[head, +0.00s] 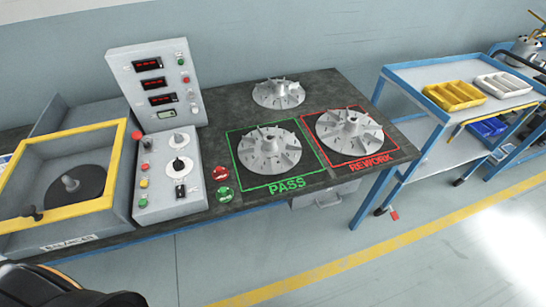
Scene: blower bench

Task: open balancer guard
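The balancer (20,248) stands at the left end of the bench. Its guard (122,165) has a yellow frame and looks lowered over the chamber. Through the frame I see a dark round plate (88,184) with a grey spindle hub and no rotor on it. A small black knob (36,214) sits at the guard's lower left. A dark rounded part with an orange stripe, apparently of my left arm, shows in the bottom left corner, below the guard and apart from it. No fingertips of either gripper show.
A control box (168,180) and upright display panel (156,60) stand right of the guard. Finned rotors lie on the PASS square (287,186), the REWORK square (369,162) and behind them. A blue cart (420,75) with trays stands at right. The floor in front is clear.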

